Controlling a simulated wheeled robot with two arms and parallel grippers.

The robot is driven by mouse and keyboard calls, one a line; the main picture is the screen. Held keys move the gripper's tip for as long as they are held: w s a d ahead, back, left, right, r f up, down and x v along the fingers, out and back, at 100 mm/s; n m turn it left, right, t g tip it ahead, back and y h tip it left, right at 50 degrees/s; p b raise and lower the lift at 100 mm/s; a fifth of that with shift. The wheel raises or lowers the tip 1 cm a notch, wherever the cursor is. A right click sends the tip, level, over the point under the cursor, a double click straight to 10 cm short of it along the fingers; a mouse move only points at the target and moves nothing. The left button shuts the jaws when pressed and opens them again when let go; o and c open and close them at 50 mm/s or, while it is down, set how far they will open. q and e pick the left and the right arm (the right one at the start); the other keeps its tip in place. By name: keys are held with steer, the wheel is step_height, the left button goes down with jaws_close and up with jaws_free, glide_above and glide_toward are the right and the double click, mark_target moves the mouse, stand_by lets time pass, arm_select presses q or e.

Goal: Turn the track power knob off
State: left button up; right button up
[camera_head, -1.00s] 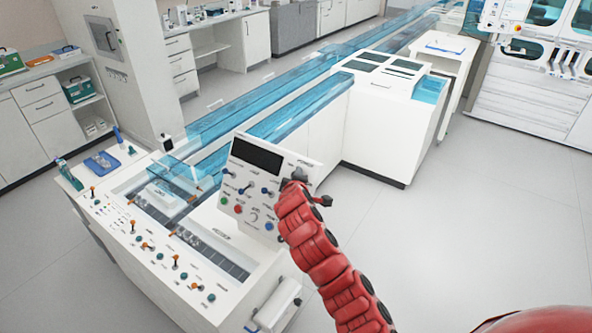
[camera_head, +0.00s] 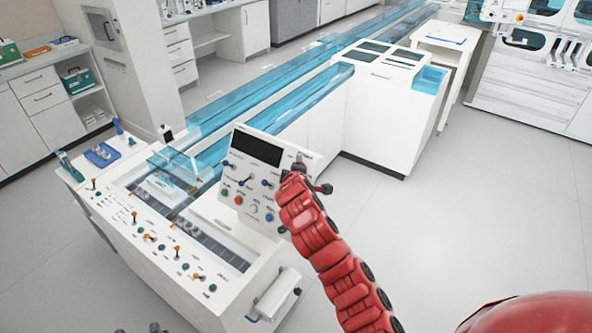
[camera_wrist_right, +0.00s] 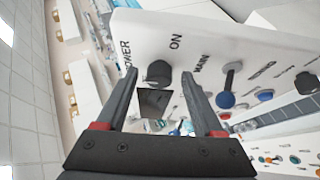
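The power knob (camera_wrist_right: 158,72) is a black knob on a white panel. In the right wrist view it sits beside printed words reading POWER, ON and MAIN. My right gripper (camera_wrist_right: 160,80) is open, with one finger on each side of the knob and gaps showing between. A dark square face (camera_wrist_right: 155,102) shows just below the knob. In the head view the white control panel (camera_head: 232,165) stands tilted at the track's end. My right gripper (camera_head: 299,163) is at its upper right corner and hides the knob there. Dark tips at the bottom edge may be my left gripper.
Blue and red knobs and small levers sit on the panel near the power knob, including a blue knob (camera_wrist_right: 225,99). The track console (camera_head: 165,275) with several orange and green switches lies to the left. Blue covered track (camera_head: 290,90) runs back. The floor (camera_head: 470,220) at right is clear.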

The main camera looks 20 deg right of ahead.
steer(key=shift+s, duration=0.1)
steer(key=p+v, duration=0.5)
steer(key=v, duration=1.2)
steer(key=shift+p, duration=0.4)
steer(key=shift+r, duration=0.1)
